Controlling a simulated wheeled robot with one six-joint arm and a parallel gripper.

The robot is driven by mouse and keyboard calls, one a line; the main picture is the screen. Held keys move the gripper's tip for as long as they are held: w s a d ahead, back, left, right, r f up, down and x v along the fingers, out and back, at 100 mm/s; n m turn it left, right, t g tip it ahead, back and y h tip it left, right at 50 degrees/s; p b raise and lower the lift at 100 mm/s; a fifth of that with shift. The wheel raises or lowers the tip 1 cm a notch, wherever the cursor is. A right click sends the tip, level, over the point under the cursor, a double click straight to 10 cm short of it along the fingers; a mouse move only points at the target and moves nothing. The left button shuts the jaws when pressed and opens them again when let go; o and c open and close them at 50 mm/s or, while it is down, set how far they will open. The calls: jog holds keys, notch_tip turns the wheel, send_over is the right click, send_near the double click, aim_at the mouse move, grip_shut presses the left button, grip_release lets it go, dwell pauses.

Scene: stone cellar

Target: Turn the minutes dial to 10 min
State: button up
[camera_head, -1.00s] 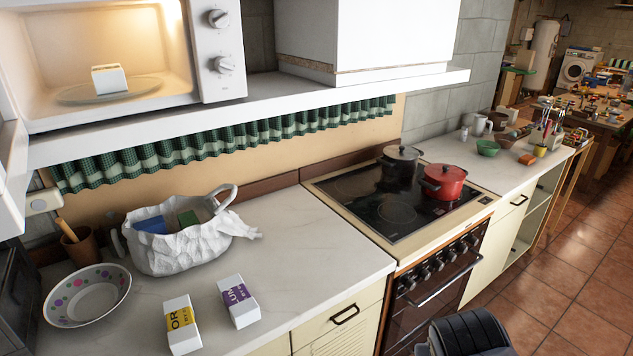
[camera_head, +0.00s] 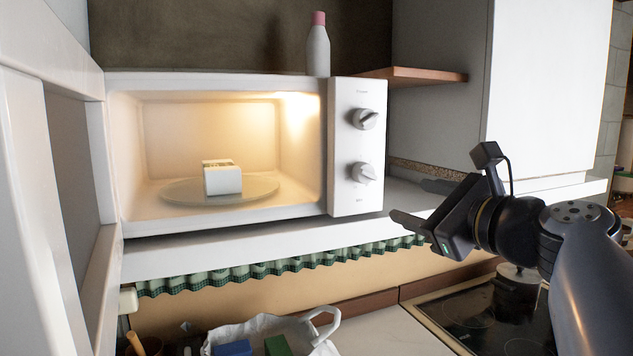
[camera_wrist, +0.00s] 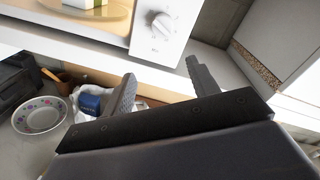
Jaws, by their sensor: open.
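The white microwave (camera_head: 357,95) stands on a shelf with its inside lit and open to view. Its panel has an upper dial (camera_head: 364,119) and a lower dial (camera_head: 363,173); the lettering is too small to read, so I cannot tell the setting. A white box (camera_head: 222,178) sits on the glass turntable (camera_head: 177,193) inside. My gripper (camera_head: 415,203) is open and empty, right of the panel and a little below the lower dial, apart from it. In the wrist view the lower dial (camera_wrist: 163,25) shows ahead, above and between my fingers (camera_wrist: 158,82).
A white bottle with a pink cap (camera_head: 318,48) stands on top of the microwave. A white cabinet (camera_head: 545,85) is on the right. Below are a white bag (camera_head: 262,328) and the hob (camera_head: 480,318). The wrist view also shows a dotted bowl (camera_wrist: 40,114).

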aim_at(371, 177)
jog(key=p+x, duration=0.1)
jog(key=x, duration=0.2)
jog(key=r+p+x, duration=0.1)
jog(key=x, duration=0.3)
jog(key=r+p+x, duration=0.1)
jog(key=x, duration=0.3)
jog(key=shift+w+a+r, duration=0.1)
jog(key=shift+a+r, duration=0.05)
jog(key=shift+a, duration=0.05)
jog(key=shift+c, duration=0.6)
jog(key=c, duration=0.9)
jog(key=shift+o, duration=0.2)
